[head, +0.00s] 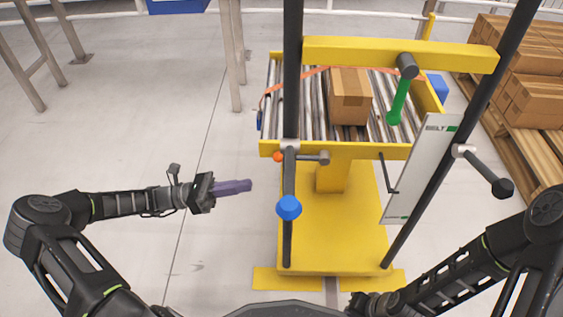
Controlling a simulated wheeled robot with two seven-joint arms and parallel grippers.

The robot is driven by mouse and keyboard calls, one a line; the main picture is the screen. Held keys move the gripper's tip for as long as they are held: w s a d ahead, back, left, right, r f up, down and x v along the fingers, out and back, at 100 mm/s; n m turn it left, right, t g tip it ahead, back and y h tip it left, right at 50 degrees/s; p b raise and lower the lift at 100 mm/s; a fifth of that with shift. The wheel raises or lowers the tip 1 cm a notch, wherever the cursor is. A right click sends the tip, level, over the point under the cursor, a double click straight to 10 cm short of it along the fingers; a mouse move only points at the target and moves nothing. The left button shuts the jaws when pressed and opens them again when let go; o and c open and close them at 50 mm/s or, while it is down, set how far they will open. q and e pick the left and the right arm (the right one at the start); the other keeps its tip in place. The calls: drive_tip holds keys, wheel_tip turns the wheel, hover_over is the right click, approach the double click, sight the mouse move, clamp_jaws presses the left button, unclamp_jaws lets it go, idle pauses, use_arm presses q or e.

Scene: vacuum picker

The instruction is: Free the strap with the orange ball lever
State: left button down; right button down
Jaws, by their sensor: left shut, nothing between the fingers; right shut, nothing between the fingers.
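A small orange ball (278,157) sits at the front left of the yellow frame, beside the left black post. An orange strap (312,71) runs from the left side of the roller bed (309,115) toward the cardboard box (349,104); where it passes the box is hard to make out. My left gripper (250,185) has purple fingers, shut and empty. It is in the air left of the yellow stand, below and left of the orange ball, apart from it. My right wrist shows at the bottom edge, but its fingers are out of sight.
A blue knob (289,208) hangs in front of the left post, close to the ball. A green handle (398,102) hangs from the yellow crossbar (390,53). A black-knobbed lever (485,175) juts from the right post. Boxes on a pallet stand right.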

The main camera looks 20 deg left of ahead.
use_arm(q)
drive_tip(key=shift+d, duration=0.1)
drive_tip(key=p, duration=0.6)
approach(301, 157)
drive_tip(key=w+d+f, duration=0.1)
drive_tip(key=d+f, duration=0.1)
drive_tip(key=d, duration=0.3)
drive_tip(key=shift+w+a+r, duration=0.15)
drive_tip(key=shift+w+r, duration=0.1)
drive_tip(key=shift+r, duration=0.2)
drive_tip(key=shift+r+p, duration=0.1)
drive_tip(key=shift+p, duration=0.2)
